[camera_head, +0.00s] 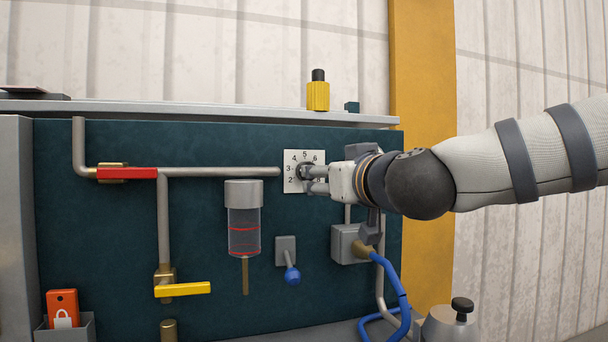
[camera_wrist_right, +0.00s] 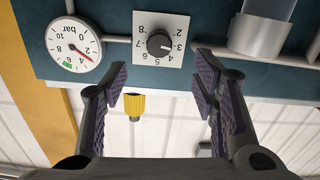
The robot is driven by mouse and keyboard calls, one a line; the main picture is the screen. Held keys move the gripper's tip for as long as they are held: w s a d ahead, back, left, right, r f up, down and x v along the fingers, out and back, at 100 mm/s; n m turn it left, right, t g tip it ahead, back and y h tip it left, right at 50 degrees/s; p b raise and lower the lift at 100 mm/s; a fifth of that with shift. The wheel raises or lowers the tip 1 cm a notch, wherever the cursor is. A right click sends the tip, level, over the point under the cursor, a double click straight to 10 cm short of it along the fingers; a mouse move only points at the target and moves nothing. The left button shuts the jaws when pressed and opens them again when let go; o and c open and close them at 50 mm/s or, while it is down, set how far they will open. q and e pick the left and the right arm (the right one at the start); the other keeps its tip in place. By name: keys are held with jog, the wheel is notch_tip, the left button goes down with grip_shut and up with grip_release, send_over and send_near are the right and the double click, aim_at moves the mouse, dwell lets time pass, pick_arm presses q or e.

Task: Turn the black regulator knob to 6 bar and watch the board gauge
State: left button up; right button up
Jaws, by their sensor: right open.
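The black regulator knob (camera_wrist_right: 159,43) sits on a white numbered dial plate (camera_wrist_right: 148,29) on the dark green board. In the wrist view its white mark appears to point near 3. In the head view the plate (camera_head: 290,160) is partly hidden by my right gripper (camera_head: 309,179), whose fingertips overlap the knob. In the wrist view my right gripper (camera_wrist_right: 160,86) is open and empty, with the knob beyond and between its fingertips. The round board gauge (camera_wrist_right: 73,50) has a red needle pointing to the lower right of the picture; I cannot read it exactly. My left gripper is not in view.
A red-handled valve (camera_head: 127,173), yellow-handled valve (camera_head: 182,289), clear filter bowl (camera_head: 243,230) and blue-tipped lever (camera_head: 291,275) are on the board. A yellow bottle (camera_head: 318,97) stands on the top ledge. A blue hose (camera_head: 399,285) hangs below my right arm.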

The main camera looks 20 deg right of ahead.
jog(key=w, duration=1)
jog(key=shift+w+a+r, duration=0.2)
jog(key=shift+w+r, duration=0.1)
jog(key=shift+r, duration=0.15)
jog(key=c, duration=1.2)
